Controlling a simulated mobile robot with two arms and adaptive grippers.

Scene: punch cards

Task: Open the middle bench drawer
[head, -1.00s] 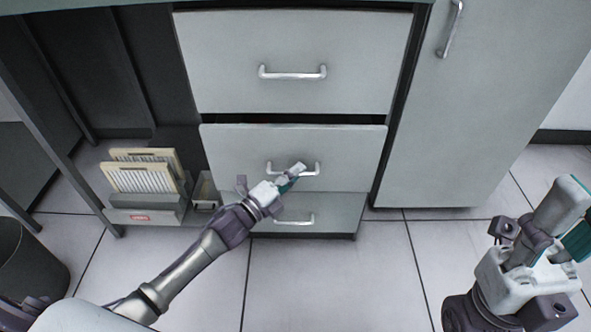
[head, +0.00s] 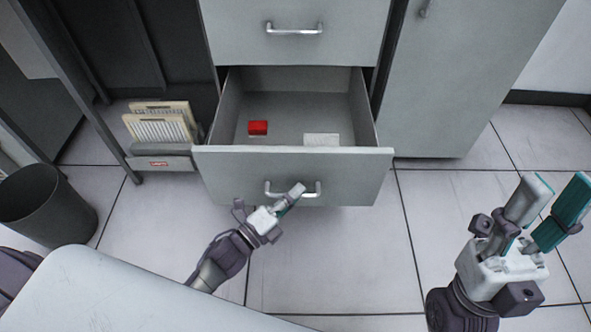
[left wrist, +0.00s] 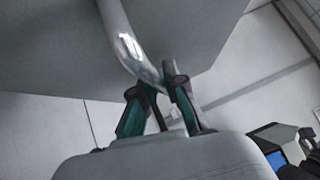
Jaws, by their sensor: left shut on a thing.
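The middle bench drawer (head: 225,168) is pulled well out in the head view, and its inside shows. Its silver bar handle (head: 311,194) is on the front panel. My left gripper (head: 293,194) is shut on the handle. In the left wrist view the handle (left wrist: 125,45) runs down to the teal-padded fingers of my left gripper (left wrist: 157,95), which close around its end. My right gripper (head: 548,205) is at the right of the head view, with its fingers apart and nothing between them.
Inside the drawer are a red block (head: 258,127) and a whitish flat item (head: 321,139). The top drawer (head: 340,42) is shut. A card rack (head: 160,160) and a dark bin (head: 45,205) stand at left. A tall cabinet (head: 460,90) stands at right. The floor in front is clear.

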